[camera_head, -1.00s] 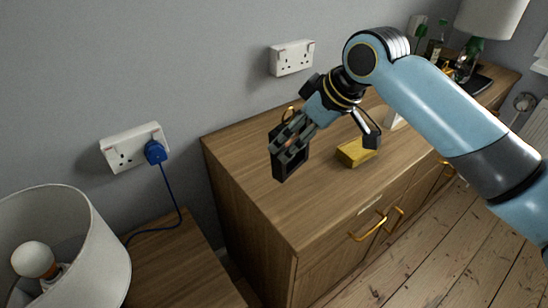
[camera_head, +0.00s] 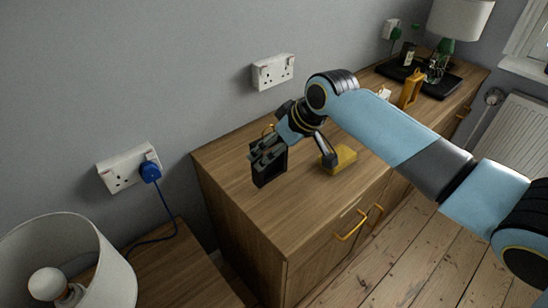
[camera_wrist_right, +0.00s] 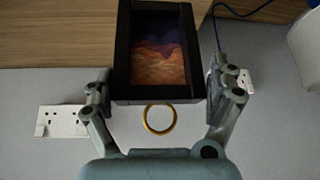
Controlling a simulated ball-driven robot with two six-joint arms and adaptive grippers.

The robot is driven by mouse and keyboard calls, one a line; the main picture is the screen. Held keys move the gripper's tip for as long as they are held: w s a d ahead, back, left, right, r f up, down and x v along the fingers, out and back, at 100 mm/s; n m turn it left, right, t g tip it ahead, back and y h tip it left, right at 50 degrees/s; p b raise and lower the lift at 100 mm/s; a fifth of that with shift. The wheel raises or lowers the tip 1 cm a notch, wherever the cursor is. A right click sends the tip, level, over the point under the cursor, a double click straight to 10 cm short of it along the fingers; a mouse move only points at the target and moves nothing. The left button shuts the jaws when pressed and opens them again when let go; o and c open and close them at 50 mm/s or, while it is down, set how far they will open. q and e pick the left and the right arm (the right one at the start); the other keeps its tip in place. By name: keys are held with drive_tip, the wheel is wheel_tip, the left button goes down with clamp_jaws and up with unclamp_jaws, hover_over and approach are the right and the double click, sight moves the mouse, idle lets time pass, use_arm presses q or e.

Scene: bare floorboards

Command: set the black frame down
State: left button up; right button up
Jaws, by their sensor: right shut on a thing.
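The black frame (camera_head: 270,174), a dark rectangle with a purple and orange picture, is upright at the left end of the wooden cabinet top (camera_head: 238,187). My right gripper (camera_head: 266,153) is shut on it. In the right wrist view the frame (camera_wrist_right: 158,95) sits between the two fingers (camera_wrist_right: 160,88), one at each side. The head view does not show clearly whether its lower edge touches the wood. A gold ring (camera_wrist_right: 160,118) shows beside the frame's edge. My left gripper is not in view.
A yellow block (camera_head: 341,160) lies right of the frame, close to my arm. An orange frame-like object (camera_head: 411,89) and a black tray (camera_head: 452,86) with a lamp stand farther right. A white-shaded lamp (camera_head: 95,260) is at lower left. Bare wood lies in front of the frame.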

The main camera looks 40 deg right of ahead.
sight(268, 166)
drive_tip(key=shift+a+f, duration=0.1)
drive_tip(key=shift+f, duration=2)
drive_tip(key=o, duration=1)
drive_tip(key=shift+o, duration=0.2)
drive_tip(key=v, duration=1.2)
drive_tip(key=shift+p, duration=0.4)
drive_tip(key=shift+a, duration=0.1)
